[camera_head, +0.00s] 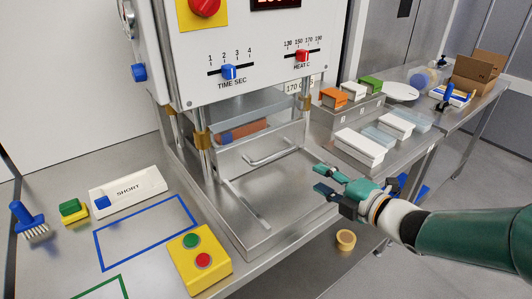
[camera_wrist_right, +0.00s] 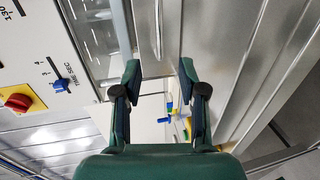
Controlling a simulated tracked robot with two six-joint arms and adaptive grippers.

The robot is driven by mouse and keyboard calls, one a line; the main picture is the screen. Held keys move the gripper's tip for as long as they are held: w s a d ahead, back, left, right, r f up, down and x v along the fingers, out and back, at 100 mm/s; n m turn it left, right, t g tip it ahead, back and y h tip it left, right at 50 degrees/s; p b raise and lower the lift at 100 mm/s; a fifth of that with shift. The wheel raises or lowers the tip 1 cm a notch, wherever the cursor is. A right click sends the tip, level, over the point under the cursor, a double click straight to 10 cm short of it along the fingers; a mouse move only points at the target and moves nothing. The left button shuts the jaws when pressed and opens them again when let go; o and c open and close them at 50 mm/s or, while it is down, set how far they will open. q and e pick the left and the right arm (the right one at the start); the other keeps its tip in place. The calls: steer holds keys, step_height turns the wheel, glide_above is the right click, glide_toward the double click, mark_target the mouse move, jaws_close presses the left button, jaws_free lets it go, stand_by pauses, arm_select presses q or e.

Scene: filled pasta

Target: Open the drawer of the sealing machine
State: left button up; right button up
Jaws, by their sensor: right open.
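The sealing machine (camera_head: 248,50) stands on the steel bench, with a red knob and two sliders on its white front. Its drawer (camera_head: 285,170) lies low between the posts on the metal base and looks shut. A bent metal bar handle (camera_head: 270,160) stands out from it. My right gripper (camera_head: 322,181) is open and empty, to the right of the handle and apart from it. In the right wrist view, its two fingers (camera_wrist_right: 159,76) are spread, with metal surfaces of the machine beyond them. My left gripper is not in view.
A yellow box with green and red buttons (camera_head: 200,260) stands in front of the machine. A SHORT block (camera_head: 127,190) and a blue brush (camera_head: 30,222) are at left. A tape roll (camera_head: 346,240) lies below my right gripper. Several stacked containers (camera_head: 360,147) stand at right.

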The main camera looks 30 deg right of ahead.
mark_target(277, 157)
steer(key=shift+w+f, duration=0.1)
steer(key=shift+w, duration=0.35)
steer(key=w+f, duration=0.1)
steer(key=w, duration=0.4)
steer(key=w+a+f+p, duration=0.1)
steer(key=w, duration=0.4)
steer(key=w+f, duration=0.1)
steer(key=w, duration=0.5)
steer(key=shift+a, duration=0.2)
steer(key=shift+f, duration=0.1)
jaws_close()
